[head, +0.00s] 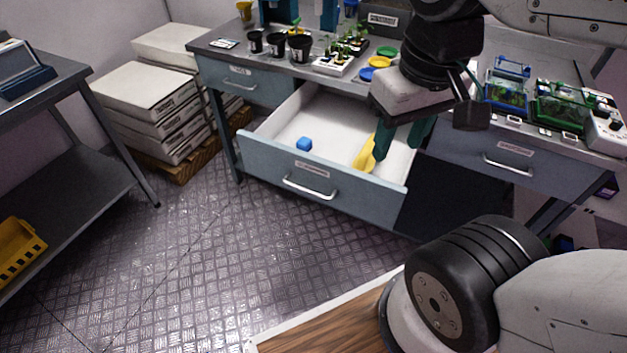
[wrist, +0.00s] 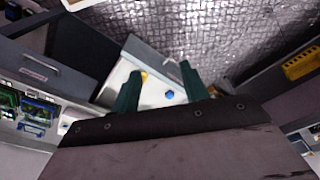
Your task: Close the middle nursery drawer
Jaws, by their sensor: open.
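The middle nursery drawer (head: 320,190) is pulled well out from the grey bench, with a blue-grey front, a small label and a silver bar handle (head: 310,188). My gripper (head: 402,150) has green fingers, apart and empty, over the right part of the open drawer in the head view.
A left drawer (head: 240,85) and a right drawer (head: 500,160) are shut. Pots (head: 299,46), seedlings and coloured dishes stand on the bench top. Stacked white boxes (head: 150,95) stand left on a pallet. A side table (head: 60,130) is at far left. The metal floor (head: 200,250) before the drawer is clear.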

